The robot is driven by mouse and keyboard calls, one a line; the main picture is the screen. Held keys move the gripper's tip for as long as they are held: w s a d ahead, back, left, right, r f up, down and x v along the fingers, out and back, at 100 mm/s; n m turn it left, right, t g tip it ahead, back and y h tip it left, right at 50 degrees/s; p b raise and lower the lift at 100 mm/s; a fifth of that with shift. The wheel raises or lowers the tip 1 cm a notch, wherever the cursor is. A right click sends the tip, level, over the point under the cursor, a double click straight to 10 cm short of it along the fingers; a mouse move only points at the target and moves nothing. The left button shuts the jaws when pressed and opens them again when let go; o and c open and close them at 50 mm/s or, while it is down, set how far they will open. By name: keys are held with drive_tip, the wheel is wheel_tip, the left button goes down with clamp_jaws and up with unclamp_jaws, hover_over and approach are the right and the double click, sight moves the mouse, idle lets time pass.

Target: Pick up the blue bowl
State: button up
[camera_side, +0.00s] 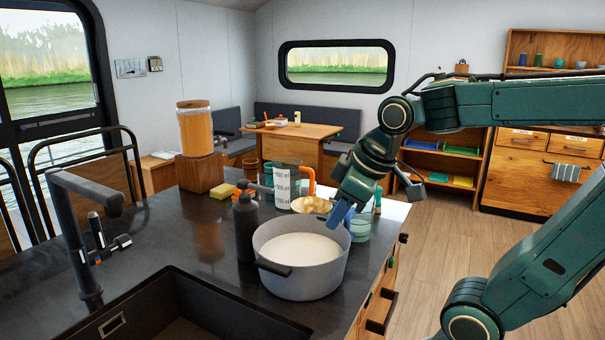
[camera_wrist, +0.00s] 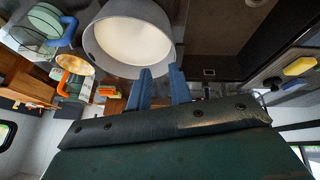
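My gripper (camera_side: 342,212) has blue fingers and points down beside the right rim of a grey pot. In the wrist view its two fingers (camera_wrist: 160,72) stand apart with nothing between them, next to the pot's rim. I cannot tell whether any of these is the blue bowl.
The grey pot (camera_side: 312,279) holds white liquid. A sponge (camera_side: 228,190) lies farther left. The sink (camera_side: 180,318) is at the front; the counter left of the bottle is mostly bare.

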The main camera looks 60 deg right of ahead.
drive_tip(key=w+d+f+n+h, duration=0.15)
drive_tip(key=w+d+n, duration=0.25)
drive_tip(key=w+d, duration=0.65)
drive_tip(key=w+d+f+n, duration=0.1)
drive_tip(key=d+f, duration=0.2)
drive_tip(key=d, duration=0.5)
drive_tip(key=w+d+f+n, duration=0.1)
drive_tip(key=d+f+n, duration=0.1)
drive_tip(key=d, duration=0.6)
drive_tip(key=shift+w+d+f+g, duration=0.2)
drive_tip(key=shift+d+f+g, duration=0.1)
drive_tip(key=shift+f, duration=0.35)
drive_tip(key=shift+x, duration=4.25)
drive_tip(key=shift+f, duration=0.1)
drive_tip(key=shift+x, duration=2.5)
drive_tip(key=shift+a, duration=0.15)
clamp_jaws()
